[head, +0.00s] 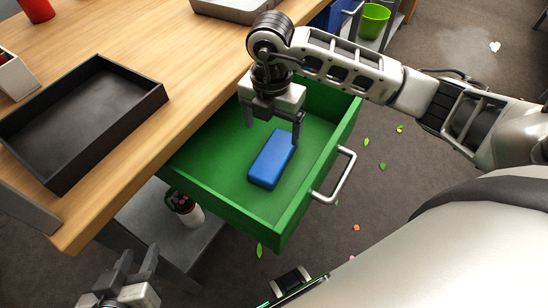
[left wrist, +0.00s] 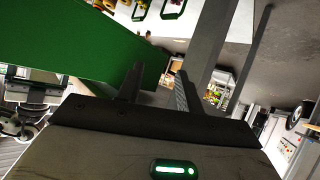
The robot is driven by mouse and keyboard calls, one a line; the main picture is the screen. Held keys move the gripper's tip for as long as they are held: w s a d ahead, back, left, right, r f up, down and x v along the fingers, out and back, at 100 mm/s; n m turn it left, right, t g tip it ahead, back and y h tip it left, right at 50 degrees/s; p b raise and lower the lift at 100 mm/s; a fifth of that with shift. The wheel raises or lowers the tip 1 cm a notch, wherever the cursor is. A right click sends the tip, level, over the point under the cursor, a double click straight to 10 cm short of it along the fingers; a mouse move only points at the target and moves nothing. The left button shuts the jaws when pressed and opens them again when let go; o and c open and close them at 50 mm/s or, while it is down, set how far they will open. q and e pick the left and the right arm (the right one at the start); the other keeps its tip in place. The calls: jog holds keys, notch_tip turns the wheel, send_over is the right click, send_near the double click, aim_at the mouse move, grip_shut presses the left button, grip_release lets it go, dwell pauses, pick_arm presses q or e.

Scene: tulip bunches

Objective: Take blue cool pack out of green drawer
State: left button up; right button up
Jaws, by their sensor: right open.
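The green drawer (head: 215,168) is pulled out from under the wooden table, with its silver handle (head: 335,176) on the right side. The blue cool pack (head: 271,160) lies flat on the drawer floor. My right gripper (head: 273,132) is open over the far end of the cool pack, pointing down, its fingers apart. I cannot tell whether they touch the pack. My left gripper (head: 130,268) is low at the bottom left, outside the drawer; its two fingers stand apart with nothing between them in the left wrist view (left wrist: 155,80).
A black tray (head: 85,115) lies on the wooden table (head: 150,40). A grey tray (head: 235,8) sits at the table's back. A grey shelf (head: 165,235) holds a small red, white and dark item (head: 186,208) below the drawer. Leaves and petals are scattered on the floor.

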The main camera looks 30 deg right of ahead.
aim_at(274, 153)
notch_tip(274, 153, down, 3)
jog(key=shift+f, duration=0.1)
jog(key=f, duration=0.2)
jog(key=f+b, duration=0.1)
jog(key=f, duration=0.1)
jog(key=shift+s+d+f, duration=0.1)
jog(key=shift+s+d, duration=0.1)
jog(key=shift+f, duration=0.55)
pick_arm(q)
jog(key=f, duration=0.3)
jog(key=shift+w+d+g, duration=0.3)
jog(key=shift+w, duration=0.1)
pick_arm(e)
jog(key=c, duration=1.3)
